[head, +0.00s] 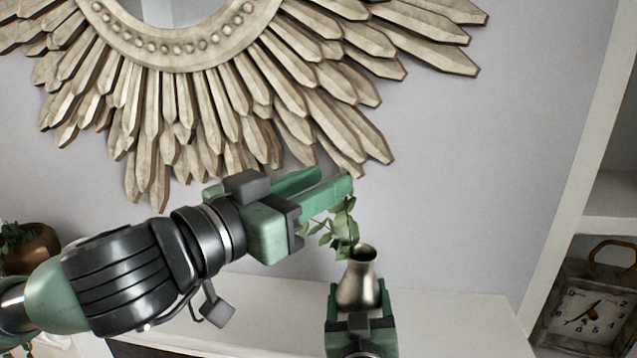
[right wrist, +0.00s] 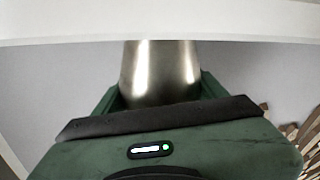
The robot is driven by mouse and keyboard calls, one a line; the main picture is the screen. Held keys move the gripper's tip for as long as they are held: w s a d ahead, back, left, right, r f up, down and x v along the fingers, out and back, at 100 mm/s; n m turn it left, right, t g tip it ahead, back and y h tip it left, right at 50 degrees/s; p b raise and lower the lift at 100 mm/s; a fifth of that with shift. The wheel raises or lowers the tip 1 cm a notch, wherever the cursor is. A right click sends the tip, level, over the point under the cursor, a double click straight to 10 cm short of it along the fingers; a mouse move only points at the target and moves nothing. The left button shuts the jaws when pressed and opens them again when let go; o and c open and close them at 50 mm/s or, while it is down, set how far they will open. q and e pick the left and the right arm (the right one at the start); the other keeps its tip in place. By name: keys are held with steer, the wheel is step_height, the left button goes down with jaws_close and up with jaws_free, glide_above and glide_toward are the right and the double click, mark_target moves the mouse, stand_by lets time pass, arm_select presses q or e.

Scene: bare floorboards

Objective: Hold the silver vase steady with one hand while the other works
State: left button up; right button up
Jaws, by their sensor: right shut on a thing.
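The silver vase (head: 358,284) stands upright at the lower middle of the head view, its mouth facing up. My right gripper (head: 360,298) is shut on its lower body, with a green finger on each side. The vase also shows between the fingers in the right wrist view (right wrist: 160,72). My left gripper (head: 334,178) is above the vase, beside the sprig's top. Its two fingers look apart, with a gap between them.
A white ledge (head: 455,320) runs along the wall behind the vase. A large sunburst mirror frame (head: 180,115) hangs above. A clock (head: 590,308) sits on a shelf at the right, and a brown plant pot (head: 32,250) at the left. The wall right of the vase is clear.

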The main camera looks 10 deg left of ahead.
steer(key=shift+f, duration=0.45)
steer(key=o, duration=1.7)
steer(key=shift+o, duration=1.4)
steer(key=shift+r, duration=0.2)
